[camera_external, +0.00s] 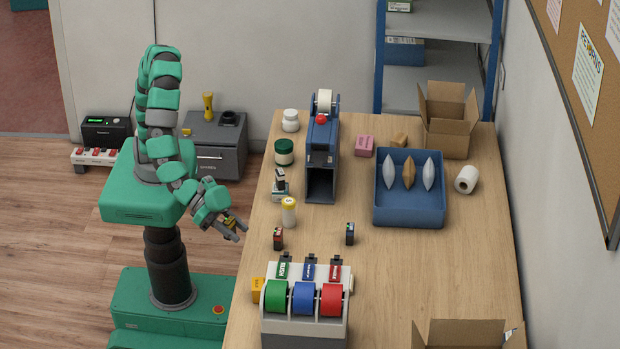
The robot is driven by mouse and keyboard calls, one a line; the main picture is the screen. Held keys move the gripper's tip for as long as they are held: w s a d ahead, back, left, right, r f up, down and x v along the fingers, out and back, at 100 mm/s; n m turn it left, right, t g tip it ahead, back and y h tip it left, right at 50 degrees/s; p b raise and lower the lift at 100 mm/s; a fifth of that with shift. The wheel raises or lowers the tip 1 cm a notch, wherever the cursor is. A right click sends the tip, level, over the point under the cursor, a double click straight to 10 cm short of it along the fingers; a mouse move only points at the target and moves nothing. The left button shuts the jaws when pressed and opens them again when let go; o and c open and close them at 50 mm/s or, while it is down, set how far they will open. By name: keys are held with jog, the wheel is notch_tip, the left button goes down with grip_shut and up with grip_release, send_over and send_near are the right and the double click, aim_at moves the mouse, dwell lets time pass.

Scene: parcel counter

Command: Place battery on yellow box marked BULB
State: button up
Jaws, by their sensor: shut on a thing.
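My gripper (237,232) is shut on a small dark and yellowish thing, apparently the battery (231,221), mostly hidden between the fingers. It hangs beside the left edge of the table, left of the white bottle with the yellow cap. A yellow box (257,291) stands at the table's left edge, against the left side of the tape dispenser. It has a dark mark, too small to read, and is partly hidden by the dispenser. My gripper is above and apart from this box in the picture.
The dispenser (305,334) holds green, blue and red rolls. A yellow-capped bottle (289,213) and two small dark blocks, one reddish (278,239) and one bluish (350,234), stand nearby. A blue tray (409,218) holds pouches. The table's right middle is clear.

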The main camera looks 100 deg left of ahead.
jog(key=w+d, duration=0.3)
jog(key=d, duration=0.1)
jog(key=w+d+f, duration=0.1)
jog(key=w+d, duration=0.2)
jog(key=d, duration=0.1)
jog(key=w+d, duration=0.3)
jog(key=w, duration=0.1)
jog(key=shift+d+f+b, duration=0.25)
jog(key=shift+d+b, duration=0.05)
jog(key=shift+d, duration=0.1)
jog(key=shift+f+b, duration=0.85)
jog(key=shift+f, duration=1)
jog(key=shift+r, duration=0.1)
jog(key=o, duration=1)
